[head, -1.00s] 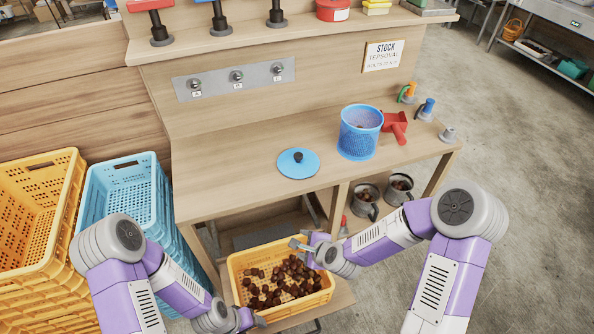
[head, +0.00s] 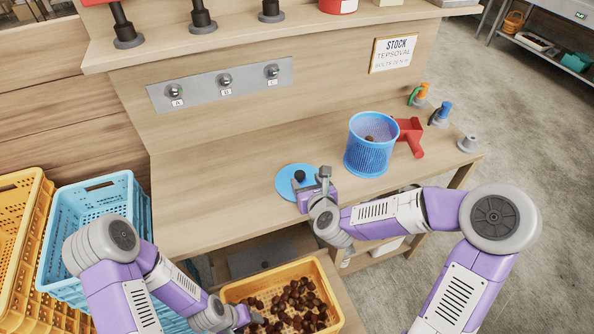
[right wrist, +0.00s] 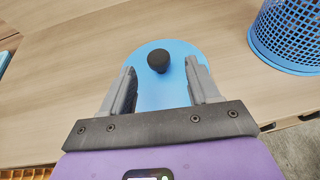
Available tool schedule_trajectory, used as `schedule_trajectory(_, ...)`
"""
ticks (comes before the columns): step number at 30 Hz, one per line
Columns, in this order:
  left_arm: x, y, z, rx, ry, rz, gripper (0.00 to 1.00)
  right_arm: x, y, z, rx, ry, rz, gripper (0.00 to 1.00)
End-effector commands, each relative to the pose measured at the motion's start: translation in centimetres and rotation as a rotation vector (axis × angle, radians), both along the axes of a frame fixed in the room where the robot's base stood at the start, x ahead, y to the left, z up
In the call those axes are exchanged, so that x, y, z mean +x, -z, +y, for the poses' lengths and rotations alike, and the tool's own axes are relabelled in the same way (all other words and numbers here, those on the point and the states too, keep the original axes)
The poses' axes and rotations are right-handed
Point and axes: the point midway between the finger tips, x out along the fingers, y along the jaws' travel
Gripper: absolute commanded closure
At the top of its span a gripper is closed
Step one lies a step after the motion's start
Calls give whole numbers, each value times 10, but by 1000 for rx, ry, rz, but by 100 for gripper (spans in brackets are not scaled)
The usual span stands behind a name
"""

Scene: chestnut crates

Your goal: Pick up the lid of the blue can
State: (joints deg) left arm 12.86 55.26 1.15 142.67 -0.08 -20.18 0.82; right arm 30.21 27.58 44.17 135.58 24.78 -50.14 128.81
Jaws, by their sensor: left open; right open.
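The blue lid (head: 289,184) lies flat on the wooden workbench, with a dark round knob (head: 299,175) on top. The blue mesh can (head: 368,150) stands upright and open to its right, with something brown inside. My right gripper (head: 312,184) is open at the lid's right side. In the right wrist view the lid (right wrist: 165,85) and its black knob (right wrist: 158,60) show between and just beyond the open fingers (right wrist: 160,85). I cannot tell whether the fingers touch the lid. My left gripper (head: 250,318) is low at the yellow crate's left edge; its fingers are partly hidden.
A yellow crate (head: 336,290) with chestnuts sits below the bench front. A red scoop (head: 410,135) lies right of the can, near small colored fixtures (head: 441,113). Blue (head: 65,225) and yellow crates (head: 12,255) are stacked at left. The bench left of the lid is clear.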

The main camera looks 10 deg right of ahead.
Motion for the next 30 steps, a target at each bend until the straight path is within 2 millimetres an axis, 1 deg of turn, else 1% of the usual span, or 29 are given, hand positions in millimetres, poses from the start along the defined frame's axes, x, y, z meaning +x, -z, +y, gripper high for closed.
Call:
schedule_trajectory(8,-1,7,0,0,0,2,37,29,14,5,1,-1,1,39)
schedule_trajectory(12,-1,11,0,0,-1,1,37,48,23,9,2,-1,1,39)
schedule_trajectory(15,-1,13,0,0,-1,1,37,59,27,9,0,-1,2,39)
schedule_trajectory(18,0,13,0,0,-1,1,37,64,29,9,0,0,1,39)
schedule_trajectory(25,0,13,0,0,-1,1,37,65,28,9,-1,0,2,39)
schedule_trajectory(30,0,13,0,0,0,1,37,64,28,9,-1,0,1,65)
